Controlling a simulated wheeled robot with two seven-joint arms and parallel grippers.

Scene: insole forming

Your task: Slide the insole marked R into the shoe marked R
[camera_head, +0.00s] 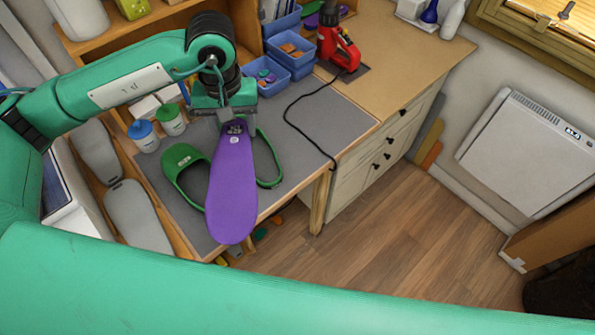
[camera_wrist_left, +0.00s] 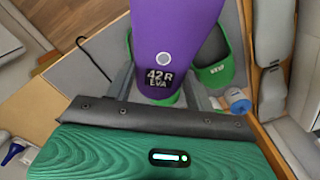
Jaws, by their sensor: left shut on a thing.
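My left gripper (camera_head: 237,118) is shut on the heel end of a purple insole (camera_head: 232,185), which hangs out over the front edge of the bench. In the left wrist view the insole (camera_wrist_left: 177,22) reads "42 R EVA" beside a white dot, between the fingers of the gripper (camera_wrist_left: 160,90). A green shoe (camera_head: 183,162) lies on the mat to the left of the insole; its white mark is too small to read. A second green shoe (camera_head: 269,165) lies behind and right of the insole, largely hidden by it. My right gripper is not in view.
The grey mat (camera_head: 330,115) is clear on its right except for a black cable. Blue-lidded and green-lidded pots (camera_head: 143,136) stand left. Blue bins (camera_head: 290,47) and a red tool (camera_head: 338,48) stand at the back. Grey insole-shaped pieces (camera_head: 135,214) lie at left.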

